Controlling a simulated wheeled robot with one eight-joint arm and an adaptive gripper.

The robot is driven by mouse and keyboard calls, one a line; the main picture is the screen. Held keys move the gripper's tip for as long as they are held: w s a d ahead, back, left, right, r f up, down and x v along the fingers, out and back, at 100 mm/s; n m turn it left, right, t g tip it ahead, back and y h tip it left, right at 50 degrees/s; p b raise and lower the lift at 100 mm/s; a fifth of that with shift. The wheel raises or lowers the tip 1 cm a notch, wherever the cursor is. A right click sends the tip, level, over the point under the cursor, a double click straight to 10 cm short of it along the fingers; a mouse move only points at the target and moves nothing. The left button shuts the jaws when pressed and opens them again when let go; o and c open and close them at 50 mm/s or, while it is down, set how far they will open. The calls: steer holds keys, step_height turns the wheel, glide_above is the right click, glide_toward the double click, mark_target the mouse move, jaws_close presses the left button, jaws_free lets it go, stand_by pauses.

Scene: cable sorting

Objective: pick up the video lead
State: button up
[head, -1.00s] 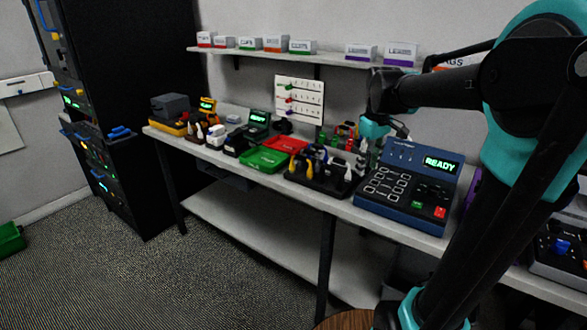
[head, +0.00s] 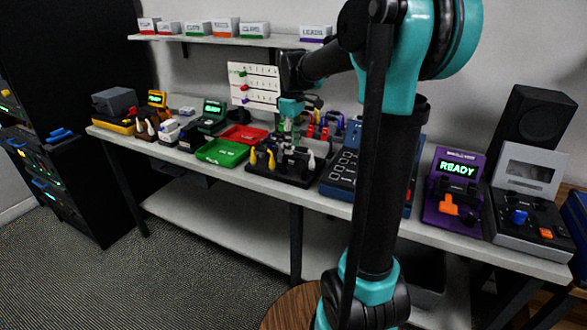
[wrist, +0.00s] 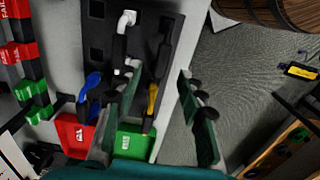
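Several leads with coloured plugs stand in a black rack (head: 262,179) on the bench. In the wrist view the rack (wrist: 97,30) holds a white plug (wrist: 125,19), a blue plug (wrist: 91,84), a yellow plug (wrist: 152,98) and black ones. I cannot tell which is the video lead; no label on them is readable. My gripper (head: 291,122) is over the back of the rack. In the wrist view its two dark green fingers are wide apart with nothing held, and my gripper (wrist: 158,85) is above the rack's edge.
A green tray (head: 218,153) and a red tray (head: 243,133) lie left of the rack. A blue console (head: 338,178) stands close on its right, partly behind my arm. A purple device (head: 452,190) and a grey device (head: 527,195) stand farther right. A shelf (head: 205,38) runs above.

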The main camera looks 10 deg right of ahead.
mark_target(294, 155)
steer(key=shift+s+d+f, duration=0.1)
steer(key=shift+f, duration=1.55)
steer(key=shift+s+d+f, duration=0.1)
steer(key=shift+f, duration=1.5)
steer(key=shift+c, duration=0.4)
jaws_close()
